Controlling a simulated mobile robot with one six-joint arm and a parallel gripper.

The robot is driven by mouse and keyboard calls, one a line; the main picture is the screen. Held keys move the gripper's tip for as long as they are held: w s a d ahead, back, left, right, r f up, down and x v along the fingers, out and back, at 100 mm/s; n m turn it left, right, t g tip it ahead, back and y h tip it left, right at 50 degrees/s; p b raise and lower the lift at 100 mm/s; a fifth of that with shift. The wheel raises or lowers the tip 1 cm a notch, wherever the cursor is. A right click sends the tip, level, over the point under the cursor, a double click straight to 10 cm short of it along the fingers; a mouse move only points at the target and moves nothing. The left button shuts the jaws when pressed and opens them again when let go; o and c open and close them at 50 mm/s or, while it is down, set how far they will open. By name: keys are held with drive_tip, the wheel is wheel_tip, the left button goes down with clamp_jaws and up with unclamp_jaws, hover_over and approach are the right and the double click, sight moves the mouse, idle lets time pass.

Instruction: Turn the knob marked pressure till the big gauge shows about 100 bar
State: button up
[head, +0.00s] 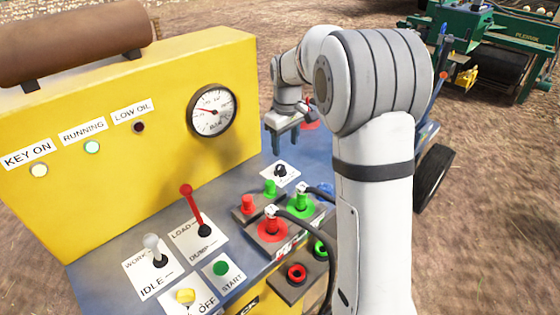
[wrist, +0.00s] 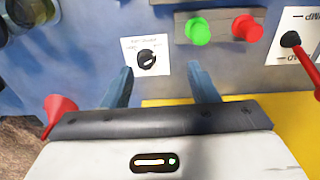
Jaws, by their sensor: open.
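The big gauge (head: 213,109) is a white dial with a dark rim on the yellow panel. Its red needle points to the upper left; the numbers are too small to read. A small black knob (head: 281,170) on a white label plate sits on the blue deck below and right of the gauge. In the wrist view the black knob (wrist: 147,58) shows a light pointer line; its label is too blurred to read. My gripper (head: 284,132) is open and empty above the knob plate. In the wrist view its fingers (wrist: 160,78) stand apart, either side of the plate, not touching the knob.
Red and green couplings (head: 272,229) with hoses stand in front of the knob. A red-handled lever (head: 192,205) and a white-handled lever (head: 153,245) are left of them. A red cone (wrist: 61,112) shows left of my gripper. A green machine (head: 510,50) stands behind.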

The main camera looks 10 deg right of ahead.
drive_tip(key=n, duration=0.2)
hover_over(281, 166)
drive_tip(key=shift+g, duration=0.3)
wheel_tip(281, 166, down, 7)
drive_tip(key=shift+a+f, duration=0.1)
drive_tip(key=shift+a, duration=0.05)
drive_tip(key=shift+f, duration=0.35)
wheel_tip(281, 166, down, 7)
drive_tip(key=shift+f, duration=0.2)
drive_tip(key=shift+c, duration=0.4)
drive_tip(key=shift+r, duration=0.1)
drive_tip(key=c, duration=0.9)
